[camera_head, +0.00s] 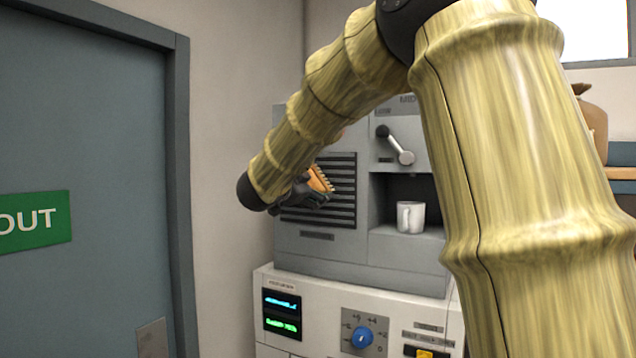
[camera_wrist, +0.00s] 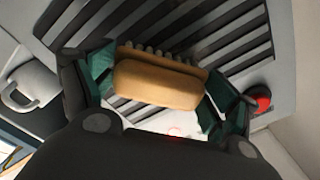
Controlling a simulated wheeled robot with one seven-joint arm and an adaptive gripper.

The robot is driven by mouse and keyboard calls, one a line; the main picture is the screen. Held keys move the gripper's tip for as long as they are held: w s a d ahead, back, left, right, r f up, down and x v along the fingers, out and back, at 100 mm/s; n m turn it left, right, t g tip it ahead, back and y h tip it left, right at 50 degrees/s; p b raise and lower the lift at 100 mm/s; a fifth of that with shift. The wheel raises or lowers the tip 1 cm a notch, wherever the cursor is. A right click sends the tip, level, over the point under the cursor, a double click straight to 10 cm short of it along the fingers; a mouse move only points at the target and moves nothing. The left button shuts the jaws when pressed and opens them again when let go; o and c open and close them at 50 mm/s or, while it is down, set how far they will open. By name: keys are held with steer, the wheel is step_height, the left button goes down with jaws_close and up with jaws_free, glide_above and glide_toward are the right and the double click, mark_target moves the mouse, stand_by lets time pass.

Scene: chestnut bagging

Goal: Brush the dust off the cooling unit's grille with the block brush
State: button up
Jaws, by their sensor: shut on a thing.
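My gripper (camera_head: 306,196) is in front of the cooling unit (camera_head: 330,244), shut on the block brush (camera_head: 321,179). In the wrist view the brush (camera_wrist: 160,84) is a tan wooden block held between the two dark green fingers of my gripper (camera_wrist: 158,92). Pale bristle tufts show along its far edge, towards the grille (camera_wrist: 228,32). The grille is a panel of dark horizontal slots, also seen in the head view (camera_head: 343,172). My arm and gripper hide part of it. I cannot tell whether the bristles touch the slats, and no dust is clear.
A white mug (camera_head: 410,217) stands in the recess right of the grille, below a lever (camera_head: 396,145). A red button (camera_wrist: 261,97) is beside the grille in the wrist view. A white cabinet with a blue knob (camera_head: 362,337) is below. A grey door (camera_head: 85,180) is at left.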

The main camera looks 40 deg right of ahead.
steer(key=w+a+p, duration=0.2)
steer(key=w+a, duration=0.1)
steer(key=w, duration=0.5)
steer(key=shift+w+a, duration=0.25)
stand_by(0.9)
steer(key=shift+s+a, duration=0.1)
steer(key=shift+a, duration=0.05)
steer(key=shift+b+v, duration=0.3)
steer(key=shift+v, duration=2.55)
steer(key=v, duration=0.3)
steer(key=shift+f+b, duration=0.1)
steer(key=shift+b, duration=0.2)
